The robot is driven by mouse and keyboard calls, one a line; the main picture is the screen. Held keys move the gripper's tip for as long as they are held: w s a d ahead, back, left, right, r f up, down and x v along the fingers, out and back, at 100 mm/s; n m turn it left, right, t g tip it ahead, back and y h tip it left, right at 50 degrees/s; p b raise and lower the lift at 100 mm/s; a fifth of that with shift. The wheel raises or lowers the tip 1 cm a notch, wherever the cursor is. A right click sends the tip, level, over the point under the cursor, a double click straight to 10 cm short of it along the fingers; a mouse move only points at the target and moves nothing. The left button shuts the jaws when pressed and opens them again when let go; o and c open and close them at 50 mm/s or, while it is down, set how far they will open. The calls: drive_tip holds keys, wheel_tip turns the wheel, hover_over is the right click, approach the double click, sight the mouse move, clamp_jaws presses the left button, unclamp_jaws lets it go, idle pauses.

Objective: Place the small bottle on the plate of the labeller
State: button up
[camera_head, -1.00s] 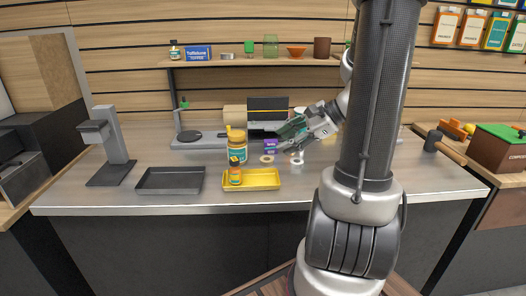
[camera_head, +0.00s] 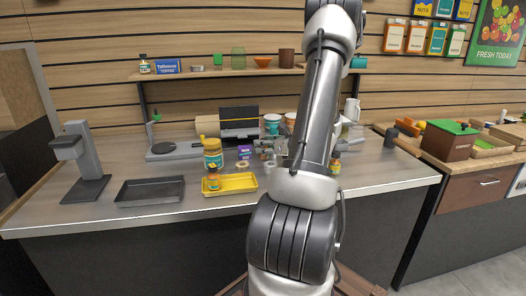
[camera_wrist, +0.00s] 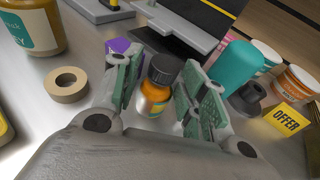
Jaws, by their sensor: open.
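A small orange bottle (camera_wrist: 157,88) with a dark cap stands upright between the fingers of my gripper (camera_wrist: 152,95) in the wrist view. The green-padded fingers are open on either side of it, with a narrow gap on the left. In the head view my gripper (camera_head: 268,148) is at the counter's middle, largely behind my arm, and I cannot make out this bottle there.
A dark tray (camera_head: 150,190) lies left. A tape ring (camera_wrist: 67,84), purple box (camera_wrist: 121,47), teal container (camera_wrist: 232,66) and offer sign (camera_wrist: 287,122) surround my gripper.

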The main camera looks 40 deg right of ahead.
drive_tip(key=shift+w+f, duration=0.15)
drive_tip(key=shift+w, duration=0.55)
drive_tip(key=c, duration=0.8)
